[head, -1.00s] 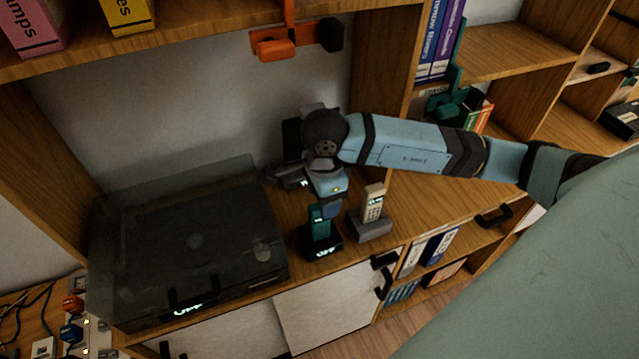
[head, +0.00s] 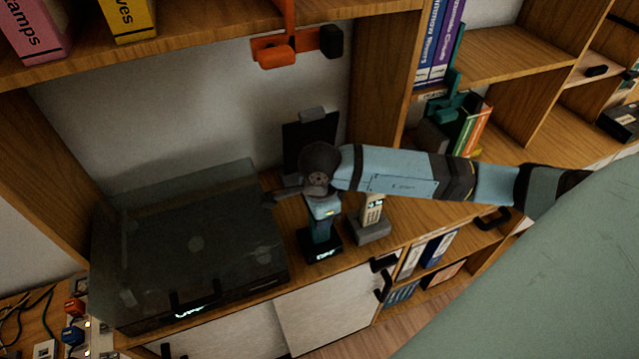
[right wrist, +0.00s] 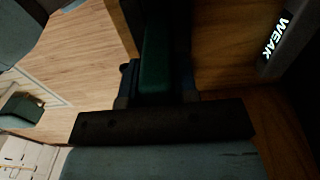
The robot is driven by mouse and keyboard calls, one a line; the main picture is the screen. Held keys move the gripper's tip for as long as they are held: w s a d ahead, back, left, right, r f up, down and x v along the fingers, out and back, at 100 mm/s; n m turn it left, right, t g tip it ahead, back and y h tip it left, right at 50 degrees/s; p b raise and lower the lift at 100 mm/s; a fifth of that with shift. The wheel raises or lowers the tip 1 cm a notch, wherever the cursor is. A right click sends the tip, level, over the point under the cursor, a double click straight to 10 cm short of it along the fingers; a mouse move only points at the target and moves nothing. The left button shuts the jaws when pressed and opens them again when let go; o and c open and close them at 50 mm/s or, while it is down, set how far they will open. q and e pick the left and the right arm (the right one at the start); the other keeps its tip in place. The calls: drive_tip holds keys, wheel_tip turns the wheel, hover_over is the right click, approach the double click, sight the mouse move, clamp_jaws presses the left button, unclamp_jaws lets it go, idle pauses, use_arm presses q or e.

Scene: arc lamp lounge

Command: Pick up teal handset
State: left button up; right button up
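The teal handset stands upright in its dark charging base (head: 322,253) on the wooden cabinet top in the head view, mostly covered by my right gripper (head: 321,224). The right wrist view shows the handset's dark teal body (right wrist: 155,62) between my two fingers (right wrist: 158,92). The fingers lie on either side of it, with a narrow gap seeming to show on the right side, so the gripper looks open around it. My left gripper is not in view.
A pale handset (head: 373,212) in a grey base (head: 371,233) stands close on the right. A dark turntable with a clear lid (head: 190,245) is on the left. A dark panel (head: 309,137) stands behind. An orange hook (head: 275,55) hangs above.

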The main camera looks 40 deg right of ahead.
drive_tip(key=shift+c, duration=1.4)
drive_tip(key=shift+r, duration=0.1)
